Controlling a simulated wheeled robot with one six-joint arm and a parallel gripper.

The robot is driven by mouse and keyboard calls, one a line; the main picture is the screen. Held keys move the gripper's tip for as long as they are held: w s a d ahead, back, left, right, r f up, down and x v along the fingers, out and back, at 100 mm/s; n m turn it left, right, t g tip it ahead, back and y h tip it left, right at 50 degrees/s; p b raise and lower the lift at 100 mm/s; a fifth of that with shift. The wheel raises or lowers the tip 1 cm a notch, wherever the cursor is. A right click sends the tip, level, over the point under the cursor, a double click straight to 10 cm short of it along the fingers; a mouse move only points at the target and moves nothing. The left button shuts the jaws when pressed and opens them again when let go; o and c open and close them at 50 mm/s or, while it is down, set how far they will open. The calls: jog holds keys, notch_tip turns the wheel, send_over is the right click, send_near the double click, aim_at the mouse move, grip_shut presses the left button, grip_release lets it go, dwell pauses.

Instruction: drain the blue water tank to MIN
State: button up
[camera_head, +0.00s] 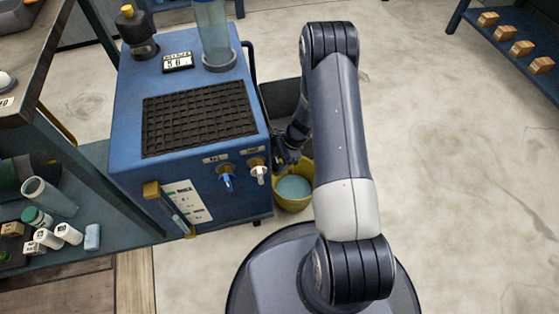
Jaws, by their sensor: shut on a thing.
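The blue water tank (135,175) is a box-shaped unit left of centre. A narrow sight gauge (172,215) with yellow end fittings is on its front, beside a white label; I cannot make out the level. A blue tap (226,178) and a white tap (257,172) are on the front at the upper right. A yellow bucket (290,205) stands on the floor at the tank's right side, with pale blue water inside. My gripper (284,160) is low between the tank's right side and the bucket's back rim. It is shut on a small part there, largely hidden by the gripper.
A shelf with bottles (48,238) is at left. A blue rack with wooden blocks (521,48) is at upper right. The floor at right is clear.

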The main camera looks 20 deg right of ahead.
jog(key=c, duration=0.3)
jog(key=m+t+b, duration=0.1)
jog(key=m, duration=0.2)
jog(key=shift+s+f+b, duration=0.15)
jog(key=shift+b, duration=0.25)
jog(key=shift+m+t+b, duration=0.45)
jog(key=shift+m+t, duration=0.05)
jog(key=shift+m, duration=0.7)
jog(key=o, duration=1)
jog(key=shift+r, duration=0.2)
jog(key=p+v, duration=0.4)
jog(key=v, duration=0.6)
jog(key=shift+s+r+p, duration=0.1)
jog(key=shift+r+p, duration=0.3)
